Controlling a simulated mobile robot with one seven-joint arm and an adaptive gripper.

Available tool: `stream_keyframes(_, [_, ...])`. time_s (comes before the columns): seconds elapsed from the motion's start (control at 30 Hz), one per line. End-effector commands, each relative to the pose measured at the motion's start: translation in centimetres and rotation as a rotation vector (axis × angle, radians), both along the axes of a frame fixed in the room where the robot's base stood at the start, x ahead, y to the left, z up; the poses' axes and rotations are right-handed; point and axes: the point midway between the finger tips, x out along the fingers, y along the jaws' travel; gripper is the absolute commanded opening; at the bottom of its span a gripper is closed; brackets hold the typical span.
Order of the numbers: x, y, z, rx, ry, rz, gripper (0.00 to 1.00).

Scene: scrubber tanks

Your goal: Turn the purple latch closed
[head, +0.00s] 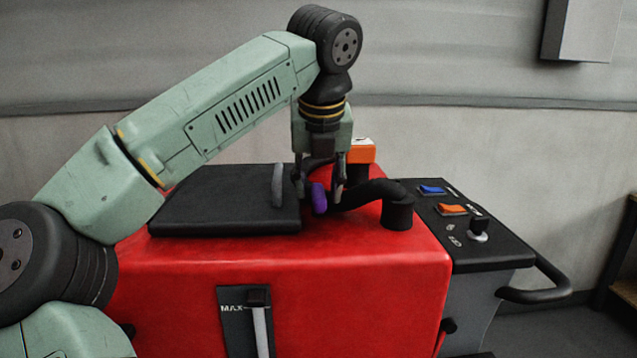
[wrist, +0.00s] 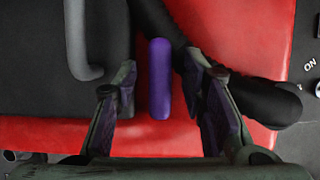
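The purple latch (wrist: 159,78) is a rounded bar on the red tank top, beside the edge of the black lid (wrist: 35,90). In the wrist view it runs along the lid's right edge, with a small red gap between. In the head view the latch (head: 319,198) shows below my gripper (head: 320,190), partly hidden by the fingers. My gripper points down and its two fingers (wrist: 160,100) stand apart on either side of the latch's near end. A gap shows between the latch and each finger. Whether the fingertips reach down to its height is unclear.
A black hose (head: 375,192) curves close to the right finger. A grey lid handle (head: 277,186) stands to the left. An orange block (head: 361,152) is behind the gripper. A control panel (head: 456,215) with switches is at the right.

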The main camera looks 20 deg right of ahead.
Motion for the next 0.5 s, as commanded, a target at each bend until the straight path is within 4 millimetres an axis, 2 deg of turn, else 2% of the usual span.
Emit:
stream_keyframes(0.07, [0.0,0.01,0.01,0.0,0.0,0.0,0.3])
stream_keyframes(0.5, [-0.01,0.01,0.03,0.0,0.0,0.0,0.01])
